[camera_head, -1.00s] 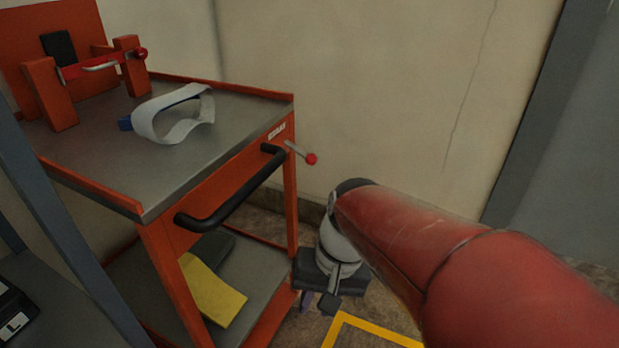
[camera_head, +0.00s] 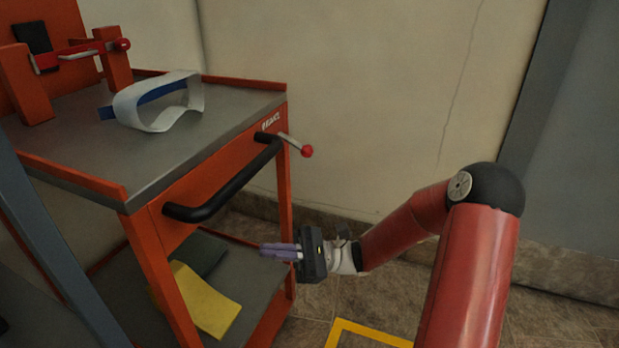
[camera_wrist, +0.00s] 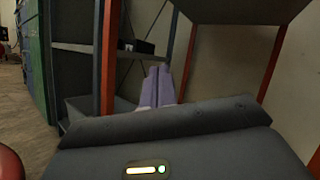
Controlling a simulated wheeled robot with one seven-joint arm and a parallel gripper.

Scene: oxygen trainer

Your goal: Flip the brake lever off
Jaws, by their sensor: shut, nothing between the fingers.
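The brake lever (camera_head: 295,145) is a thin metal rod with a red ball at its end. It sticks out to the right from the upper corner of the orange cart (camera_head: 140,262), beside the BRAKE label, and slopes down a little. My gripper (camera_head: 264,250) is below and slightly left of the lever, apart from it, at the cart's right side above the lower shelf. Its purple fingers point left and are together and empty. In the wrist view the two fingers (camera_wrist: 157,85) lie side by side. The lever cannot be made out in the wrist view.
A black push handle (camera_head: 215,195) runs along the cart's front. Yellow and dark cloths (camera_head: 205,300) lie on the lower shelf.

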